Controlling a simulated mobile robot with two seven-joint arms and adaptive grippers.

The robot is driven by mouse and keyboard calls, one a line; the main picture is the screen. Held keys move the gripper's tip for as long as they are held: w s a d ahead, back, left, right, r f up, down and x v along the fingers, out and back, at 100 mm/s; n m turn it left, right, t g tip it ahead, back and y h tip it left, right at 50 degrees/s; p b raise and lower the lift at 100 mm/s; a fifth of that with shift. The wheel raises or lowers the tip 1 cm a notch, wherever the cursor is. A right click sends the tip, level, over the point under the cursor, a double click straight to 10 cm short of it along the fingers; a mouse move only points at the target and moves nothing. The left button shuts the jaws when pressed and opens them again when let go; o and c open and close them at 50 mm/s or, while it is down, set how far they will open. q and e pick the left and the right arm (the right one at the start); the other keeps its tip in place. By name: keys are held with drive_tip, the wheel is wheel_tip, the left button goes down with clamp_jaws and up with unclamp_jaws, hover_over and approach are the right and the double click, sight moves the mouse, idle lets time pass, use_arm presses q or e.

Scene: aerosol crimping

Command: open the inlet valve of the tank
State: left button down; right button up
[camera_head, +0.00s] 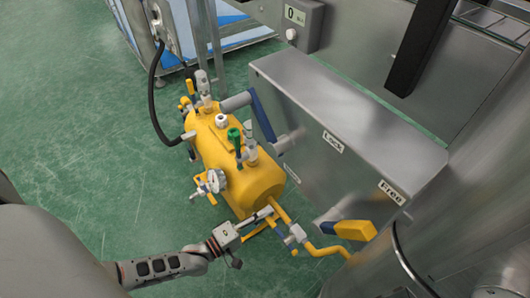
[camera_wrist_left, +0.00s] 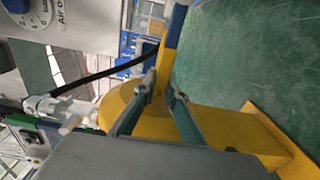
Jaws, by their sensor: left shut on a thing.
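The yellow tank (camera_head: 222,150) lies on the floor in the middle of the head view, with a gauge (camera_head: 216,181) and several fittings. A silver valve (camera_head: 297,233) sits in the yellow pipe at its near end. My left gripper (camera_head: 268,213) reaches in from the lower left to this end. In the left wrist view, my left gripper (camera_wrist_left: 162,90) is shut on a yellow valve handle (camera_wrist_left: 169,50) with a blue part at its far end. The tank body (camera_wrist_left: 118,101) is partly hidden behind the fingers. My right gripper is out of view.
A metal box (camera_head: 345,135) with "Lock" and "Free" labels stands close to the right of the tank. A yellow lever (camera_head: 355,230) sticks out below it. A black hose (camera_head: 153,100) runs down to the tank's left side. Green floor is open at left.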

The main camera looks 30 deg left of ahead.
use_arm(q)
drive_tip(key=c, duration=2.1)
unclamp_jaws()
drive_tip(key=shift+s+f, duration=0.15)
drive_tip(key=shift+f, duration=0.05)
drive_tip(key=shift+r, duration=0.1)
drive_tip(key=v, duration=1.2)
